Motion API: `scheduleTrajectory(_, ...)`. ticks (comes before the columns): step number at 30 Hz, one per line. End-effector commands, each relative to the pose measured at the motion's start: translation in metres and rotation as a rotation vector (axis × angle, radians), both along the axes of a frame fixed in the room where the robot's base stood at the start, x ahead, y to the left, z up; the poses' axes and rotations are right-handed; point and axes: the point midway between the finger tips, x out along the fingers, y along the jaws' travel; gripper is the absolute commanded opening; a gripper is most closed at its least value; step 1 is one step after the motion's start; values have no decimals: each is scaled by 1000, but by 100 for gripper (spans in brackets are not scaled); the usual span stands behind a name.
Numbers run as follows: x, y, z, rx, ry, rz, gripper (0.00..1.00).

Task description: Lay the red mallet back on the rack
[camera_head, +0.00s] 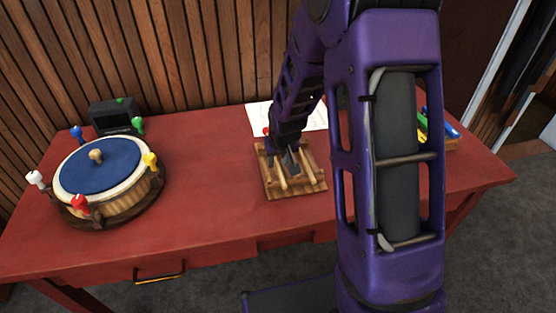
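A wooden rack (313,190) with pale lengthwise bars or sticks lies in the middle of the red table. A small red rounded piece (266,131) shows at the rack's far left corner, beside my gripper; it may be the head of the red mallet, whose handle I cannot make out. My gripper (290,161) points down low over the rack's middle, and its dark fingers hide part of the rack. Whether they are open, shut or holding something is too small to tell. I cannot tell whether the red piece touches the rack.
A round drum (130,203) with a blue top and coloured knobs stands at left on the red table (200,215). A black box (113,116) stands behind it. White paper (258,118) lies behind the rack. Blue, green and yellow pieces (452,130) sit at right, partly behind my arm.

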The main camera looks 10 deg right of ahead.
Motion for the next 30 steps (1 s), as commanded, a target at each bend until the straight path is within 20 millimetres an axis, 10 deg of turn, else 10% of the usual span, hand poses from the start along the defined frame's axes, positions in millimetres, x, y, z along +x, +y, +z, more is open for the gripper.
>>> scheduleTrajectory(14,-3,0,8,0,-1,0,52)
scheduleTrajectory(30,-48,0,117,-1,-6,0,52)
